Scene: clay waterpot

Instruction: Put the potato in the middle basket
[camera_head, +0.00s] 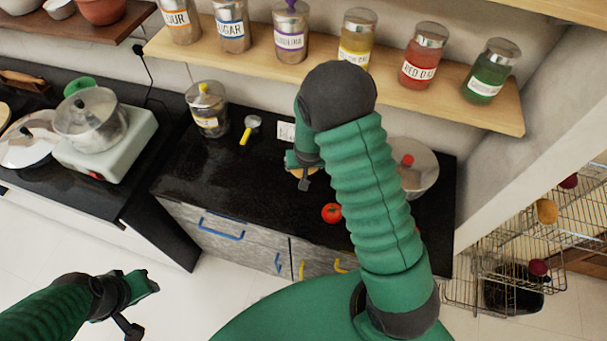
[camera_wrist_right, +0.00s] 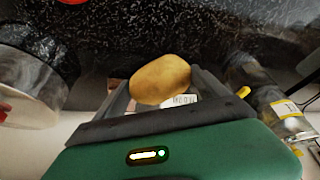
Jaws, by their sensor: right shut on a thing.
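The potato (camera_wrist_right: 160,80) is tan and oval, and it sits between the fingers of my right gripper (camera_wrist_right: 163,88) in the right wrist view. In the head view my right gripper (camera_head: 303,178) is over the black counter, and my forearm hides part of it. Only a sliver of the potato (camera_head: 297,173) shows there. The wire basket rack (camera_head: 590,222) stands at the right edge with several tiers, well apart from my right gripper. My left gripper (camera_head: 140,305) is open and empty at lower left.
A tomato (camera_head: 331,213) and a steel pot (camera_head: 417,168) are on the counter (camera_head: 235,175). A jar (camera_head: 207,110) and a yellow-handled tool (camera_head: 249,129) are at its back left. A shelf of labelled jars (camera_head: 390,85) runs above. Dark red items (camera_head: 538,267) are in the rack.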

